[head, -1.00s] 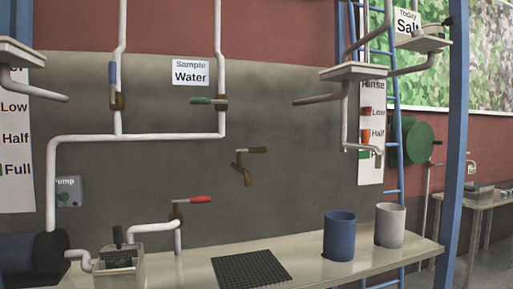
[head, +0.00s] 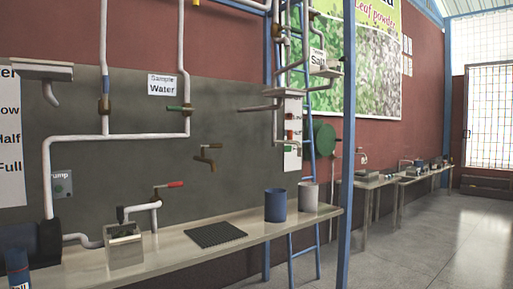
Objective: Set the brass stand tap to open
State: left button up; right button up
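A brass tap with a downward spout (head: 208,156) is on the grey wall panel in the head view. Its short brown lever points right, roughly level. A second brass tap with a red lever (head: 170,185) tops a white pipe rising above the bench, left of the spout tap. Its lever also points right. I cannot tell for certain which one is the brass stand tap. No water shows from either. Neither of my grippers is in view.
The long bench (head: 165,252) carries a metal box (head: 123,248), a black mat (head: 216,235), a blue cup (head: 275,205) and a grey cup (head: 308,196). A blue post (head: 347,150) stands at its right end. Open floor (head: 430,240) lies to the right.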

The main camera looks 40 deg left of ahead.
aim_at(213, 145)
jog(key=u, duration=0.7)
jog(key=i, duration=0.45)
jog(key=u, duration=0.6)
jog(key=i, duration=0.95)
jog(key=z, duration=0.25)
